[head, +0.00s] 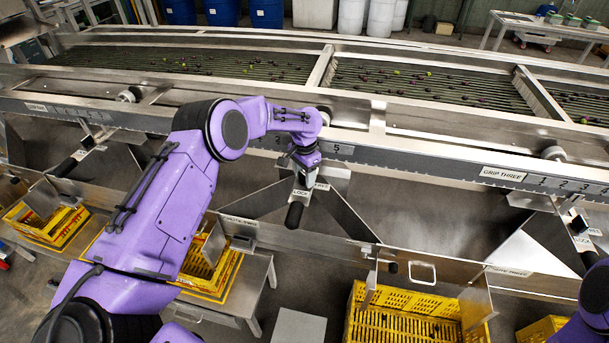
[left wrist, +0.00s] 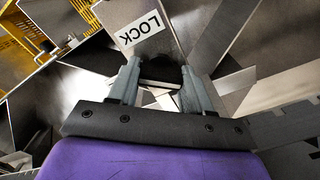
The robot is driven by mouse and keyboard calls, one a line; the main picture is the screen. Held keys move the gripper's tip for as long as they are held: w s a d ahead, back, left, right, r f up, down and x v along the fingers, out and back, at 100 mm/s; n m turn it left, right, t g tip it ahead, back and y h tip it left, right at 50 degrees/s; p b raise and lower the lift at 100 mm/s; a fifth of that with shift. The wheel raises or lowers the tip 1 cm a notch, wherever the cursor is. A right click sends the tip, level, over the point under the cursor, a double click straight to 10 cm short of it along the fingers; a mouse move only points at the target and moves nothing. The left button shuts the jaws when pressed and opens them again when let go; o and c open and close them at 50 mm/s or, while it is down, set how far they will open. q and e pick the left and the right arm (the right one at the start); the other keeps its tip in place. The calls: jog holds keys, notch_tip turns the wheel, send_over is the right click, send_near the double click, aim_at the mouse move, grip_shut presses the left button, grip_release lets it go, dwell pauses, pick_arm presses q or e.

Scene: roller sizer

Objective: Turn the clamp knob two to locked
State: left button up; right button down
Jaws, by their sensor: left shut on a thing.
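My left gripper (head: 301,178) reaches down over the clamp in the middle of the sizer's front, below the grey scale rail. In the left wrist view its two grey fingers (left wrist: 160,88) are closed on the sides of a black knob (left wrist: 163,72). The LOCK label (left wrist: 141,30) lies just beyond the fingers on a metal plate, and also shows in the head view (head: 300,193). A black handle (head: 293,215) hangs below this clamp. In the head view the gripper mostly hides the knob, so its turn angle cannot be told. My right gripper is not in view.
The grey scale rail (head: 420,163) runs close above the gripper. Metal chutes slope below, over yellow crates (head: 355,325). Another black-handled clamp (head: 68,165) is at left.

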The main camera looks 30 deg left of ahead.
aim_at(304, 174)
pick_arm(q)
jog(key=shift+f, duration=0.1)
jog(key=o, duration=1.1)
jog(key=shift+c, duration=0.2)
notch_tip(304, 174, up, 10)
jog(key=shift+f+b, duration=0.1)
jog(key=shift+b, duration=1.15)
jog(key=shift+r, duration=0.4)
